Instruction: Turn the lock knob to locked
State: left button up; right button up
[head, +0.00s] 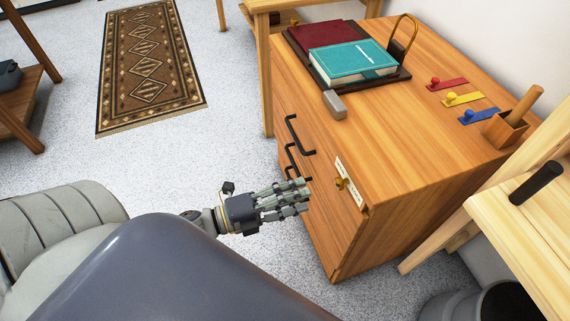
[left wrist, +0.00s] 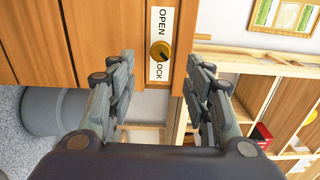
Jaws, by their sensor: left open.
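The lock knob (head: 341,184) is a small brass knob on the side of the wooden cabinet, on a white label plate (head: 350,181). In the left wrist view the knob (left wrist: 161,51) sits between the words OPEN and LOCK on the plate (left wrist: 162,20). Which word it points to is hard to tell. My left gripper (head: 302,197) is open, its fingers extended toward the knob. In the left wrist view the fingers of my left gripper (left wrist: 160,66) lie on either side of the knob, apart from it. My right gripper is out of view.
The cabinet top (head: 400,130) holds a teal book (head: 352,62) on a dark tray, a grey block (head: 334,104), coloured tabs and a wooden holder (head: 505,128). Black drawer handles (head: 300,135) stick out beside the knob. A pale wooden table (head: 530,215) stands close at right.

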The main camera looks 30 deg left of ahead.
pick_arm(q)
jog(key=shift+v, duration=1.2)
jog(key=w+a+f+n+g+y, duration=0.1)
jog(key=w+a+f+n+y, duration=0.1)
jog(key=a+f+n+y, duration=0.4)
jog(key=w+a+f+n+g+y, duration=0.1)
jog(key=f+n+y, duration=0.3)
jog(key=f+n, duration=0.5)
jog(key=s+d+f+n+g+y, duration=0.15)
jog(key=s+f+n+g, duration=0.35)
jog(key=f, duration=0.6)
jog(key=s+d+f+n+g, duration=0.4)
jog(key=s+d+f+g, duration=0.15)
jog(key=s, duration=0.25)
jog(key=s+a+f+p, duration=0.2)
jog(key=s+a+p, duration=0.1)
jog(key=s+p, duration=1.3)
jog(key=shift+s+m+g+p, duration=0.3)
jog(key=shift+s+g+p, duration=0.1)
jog(key=shift+s, duration=0.7)
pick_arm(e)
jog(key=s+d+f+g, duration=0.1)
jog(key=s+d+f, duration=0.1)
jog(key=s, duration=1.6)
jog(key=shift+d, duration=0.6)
